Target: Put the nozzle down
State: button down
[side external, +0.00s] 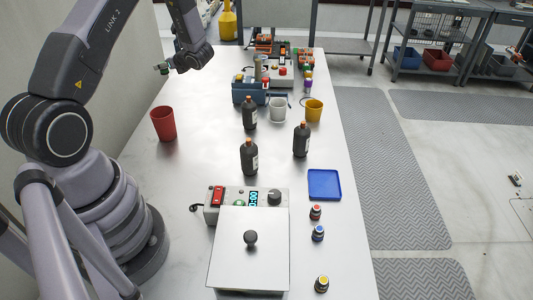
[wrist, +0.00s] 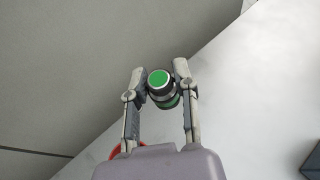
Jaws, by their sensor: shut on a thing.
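The nozzle, a small dark and silver cylinder with a green top, shows in the wrist view (wrist: 160,82) between the two fingers of my gripper (wrist: 161,72). My gripper is shut on it. In the side external view my gripper (side external: 166,68) holds the nozzle (side external: 162,69) above the far left edge of the white table (side external: 205,135), beyond the red cup (side external: 163,124). Similar small pieces with red (side external: 315,212), blue (side external: 318,233) and yellow (side external: 321,284) tops stand at the near right of the table.
Three dark bottles (side external: 249,157) stand mid-table, with a blue tray (side external: 324,184) to their right. A hotplate-like device (side external: 248,262) is at the front. A white cup (side external: 278,109), a yellow cup (side external: 314,110) and a blue box (side external: 249,93) stand farther back. The left-middle table is clear.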

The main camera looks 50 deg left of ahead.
aim_at(176, 120)
notch_tip(176, 120, down, 17)
jog(key=shift+d+f, duration=0.1)
jog(key=shift+f, duration=0.05)
dwell(0.4)
jog(key=shift+s+f, duration=0.1)
jog(key=c, duration=0.9)
grip_release()
jog(key=shift+o, duration=0.2)
